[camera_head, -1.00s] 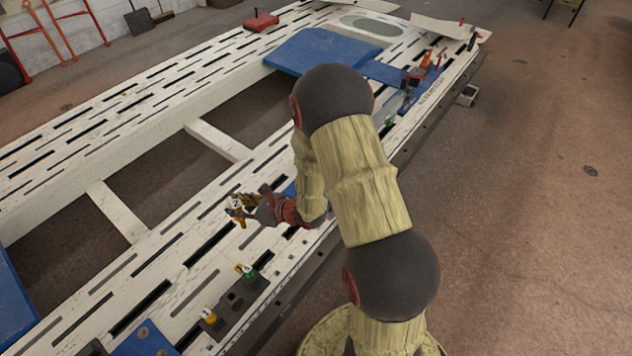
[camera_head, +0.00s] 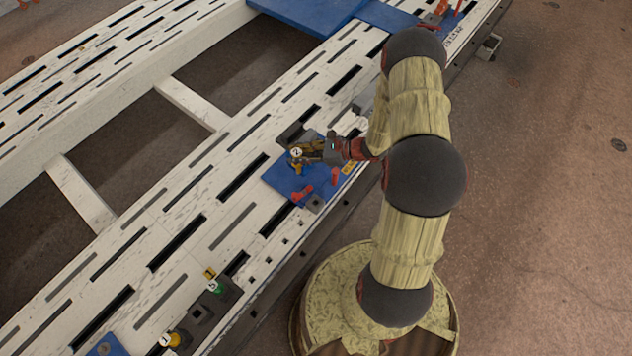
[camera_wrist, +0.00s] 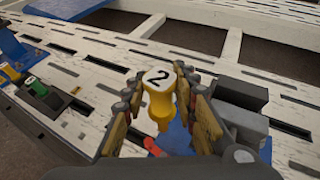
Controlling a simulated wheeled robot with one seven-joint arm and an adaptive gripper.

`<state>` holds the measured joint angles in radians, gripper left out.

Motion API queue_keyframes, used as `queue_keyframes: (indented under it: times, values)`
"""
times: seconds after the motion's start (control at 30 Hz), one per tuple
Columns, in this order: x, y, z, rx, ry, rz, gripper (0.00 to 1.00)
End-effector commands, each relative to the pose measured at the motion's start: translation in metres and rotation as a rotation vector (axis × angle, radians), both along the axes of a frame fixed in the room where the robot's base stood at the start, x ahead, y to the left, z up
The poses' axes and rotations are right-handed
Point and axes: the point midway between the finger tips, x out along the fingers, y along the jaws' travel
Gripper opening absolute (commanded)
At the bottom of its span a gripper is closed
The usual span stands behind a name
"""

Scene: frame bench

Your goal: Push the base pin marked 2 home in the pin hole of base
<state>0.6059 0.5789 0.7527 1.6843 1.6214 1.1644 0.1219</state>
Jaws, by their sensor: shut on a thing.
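The base pin marked 2 (camera_wrist: 160,95) is yellow with a white top bearing a black 2. It also shows as a small white top in the head view (camera_head: 296,153). My gripper (camera_head: 308,154) is shut on the pin, with a finger on each side of it in the wrist view (camera_wrist: 160,118). The pin is held over the blue plate (camera_head: 285,181) with its dark grey blocks. I take this fixture to be the base; its pin hole is hidden, and I cannot tell the pin's height above it.
Red clamps (camera_head: 303,192) stand on the blue plate's near side. The slotted white bench (camera_head: 225,232) is clear between holder and plate.

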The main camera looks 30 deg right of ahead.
Motion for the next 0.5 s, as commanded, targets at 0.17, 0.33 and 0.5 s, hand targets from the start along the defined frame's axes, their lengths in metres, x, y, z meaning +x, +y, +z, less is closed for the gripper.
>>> queue_keyframes:
  times: [0.17,0.33,0.5]
  values:
    - [-0.037,-0.023,-0.071,0.007,0.006,0.114,0.00]
    - [-0.059,-0.033,-0.099,0.011,0.007,0.178,0.00]
    - [-0.065,-0.035,-0.105,0.011,0.007,0.196,0.00]
